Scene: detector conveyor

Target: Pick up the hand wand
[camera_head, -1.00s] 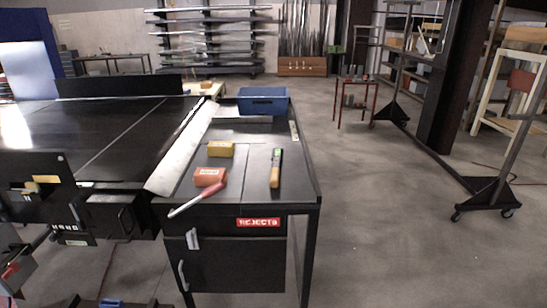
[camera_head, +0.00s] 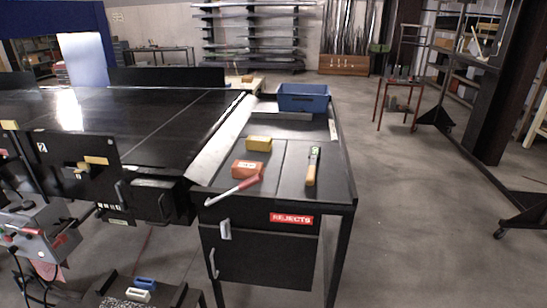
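A slim tool with a yellow-orange handle and a dark upper part with a green patch, which looks like the hand wand (camera_head: 312,167), lies on the right half of the black rejects table (camera_head: 334,184). I cannot be sure from looks alone which one the task names. Neither of my grippers is in view, and nothing touches either tool.
An orange-red block (camera_head: 247,170) and a yellow block (camera_head: 259,143) sit left of the yellow-handled tool. A blue bin (camera_head: 303,97) stands at the table's far end. The black conveyor (camera_head: 150,125) lies left. Open floor (camera_head: 420,230) is on the right.

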